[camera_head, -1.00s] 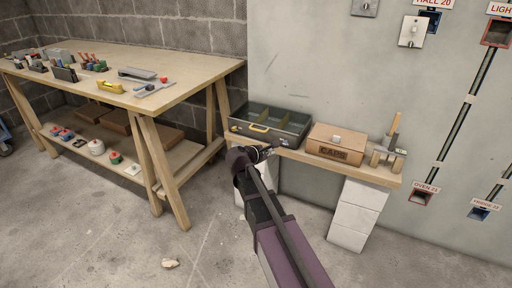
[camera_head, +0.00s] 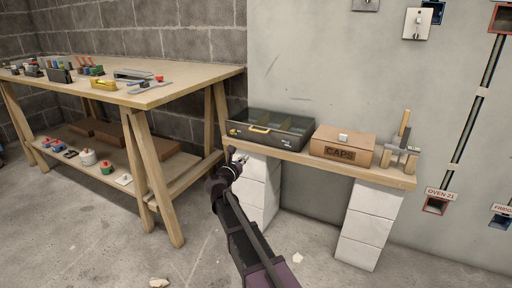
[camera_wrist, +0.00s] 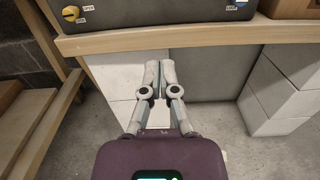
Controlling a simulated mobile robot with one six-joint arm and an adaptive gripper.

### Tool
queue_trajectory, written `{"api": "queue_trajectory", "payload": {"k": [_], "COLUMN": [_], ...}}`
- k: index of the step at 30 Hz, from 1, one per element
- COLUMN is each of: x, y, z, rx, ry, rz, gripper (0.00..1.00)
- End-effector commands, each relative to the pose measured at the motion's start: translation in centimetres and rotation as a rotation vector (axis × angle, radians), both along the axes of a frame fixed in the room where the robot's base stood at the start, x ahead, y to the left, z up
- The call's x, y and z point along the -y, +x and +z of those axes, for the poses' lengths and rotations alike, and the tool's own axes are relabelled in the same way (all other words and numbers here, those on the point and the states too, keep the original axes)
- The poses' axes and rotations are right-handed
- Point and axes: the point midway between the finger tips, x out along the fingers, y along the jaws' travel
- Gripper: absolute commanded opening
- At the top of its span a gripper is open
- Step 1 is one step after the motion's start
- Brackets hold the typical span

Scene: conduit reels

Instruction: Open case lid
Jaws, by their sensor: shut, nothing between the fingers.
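The dark grey case (camera_head: 268,142) sits on the left part of a low wooden shelf, with compartments showing through its top; its lid looks down. In the wrist view, the case front (camera_wrist: 150,15) fills the top, with a latch (camera_wrist: 72,13) at left and another (camera_wrist: 237,3) at right, both beside small labels. My gripper (camera_head: 239,158) is in front of and below the shelf edge at the case's left side, apart from the case. In the wrist view, its fingers (camera_wrist: 160,66) are together and empty.
The wooden shelf (camera_head: 338,170) rests on white block stacks (camera_head: 366,226). A cardboard box (camera_head: 342,147) marked CAPS and wooden pieces (camera_head: 402,150) stand right of the case. A workbench (camera_head: 175,88) with tools is at left. The floor in front is mostly clear.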

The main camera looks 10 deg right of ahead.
Motion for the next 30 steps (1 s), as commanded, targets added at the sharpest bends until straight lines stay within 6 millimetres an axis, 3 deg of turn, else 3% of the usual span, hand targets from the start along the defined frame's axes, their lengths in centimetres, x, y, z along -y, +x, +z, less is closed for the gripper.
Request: {"api": "queue_trajectory", "payload": {"k": [19,30], "x": [-0.1,2.1], "y": [0.6,3.8], "z": [-0.2,-0.1], "rx": [-0.006,-0.005], "ry": [-0.028,-0.027], "rz": [0.007,0.006], "gripper": [0.00,0.00]}}
